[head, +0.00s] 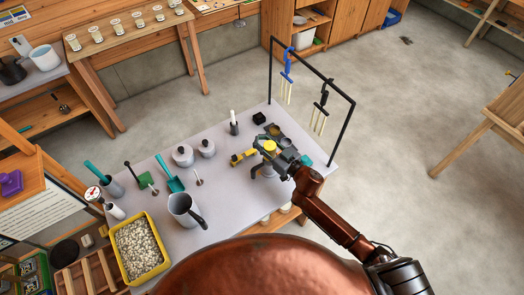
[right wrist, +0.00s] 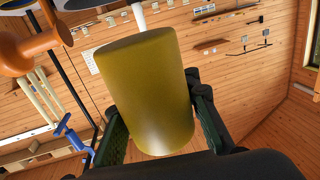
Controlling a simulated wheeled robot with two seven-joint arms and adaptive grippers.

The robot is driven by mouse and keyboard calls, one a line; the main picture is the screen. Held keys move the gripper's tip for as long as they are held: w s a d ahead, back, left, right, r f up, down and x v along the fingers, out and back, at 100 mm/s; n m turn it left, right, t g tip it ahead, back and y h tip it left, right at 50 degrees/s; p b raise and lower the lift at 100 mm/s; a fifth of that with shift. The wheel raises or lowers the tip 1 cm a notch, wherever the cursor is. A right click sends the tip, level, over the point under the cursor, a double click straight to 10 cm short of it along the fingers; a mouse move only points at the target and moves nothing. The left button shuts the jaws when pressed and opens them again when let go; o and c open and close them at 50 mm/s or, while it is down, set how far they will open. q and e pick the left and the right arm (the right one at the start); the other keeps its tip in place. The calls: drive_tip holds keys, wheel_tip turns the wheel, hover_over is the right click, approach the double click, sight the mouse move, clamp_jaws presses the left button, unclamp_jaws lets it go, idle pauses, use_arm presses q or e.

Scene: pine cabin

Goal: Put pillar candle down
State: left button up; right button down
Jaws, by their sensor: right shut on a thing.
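The pillar candle (right wrist: 148,90) is a yellow-gold cylinder that fills the middle of the right wrist view, held between the dark green pads of my right gripper (right wrist: 155,120). In the head view, the round yellow top of the candle (head: 270,146) shows at my right gripper (head: 272,154). My right gripper is shut on it over the right part of the grey worktable (head: 225,225). The gripper hides the spot below it, so I cannot tell whether the candle touches the tabletop. My left gripper is not in view.
A black frame (head: 314,70) with hanging tapers stands at the table's right end. A yellow object (head: 243,157) lies left of the gripper. Lidded pots (head: 183,156), a grey pitcher (head: 184,208) and a yellow tray of pale pellets (head: 122,258) stand further left. The table's front middle is clear.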

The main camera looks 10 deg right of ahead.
drive_tip(key=shift+f, duration=2.55)
drive_tip(key=shift+f, duration=0.1)
drive_tip(key=shift+f, duration=0.15)
drive_tip(key=c, duration=1.4)
unclamp_jaws()
drive_tip(key=shift+c, duration=0.2)
drive_tip(key=shift+b, duration=0.3)
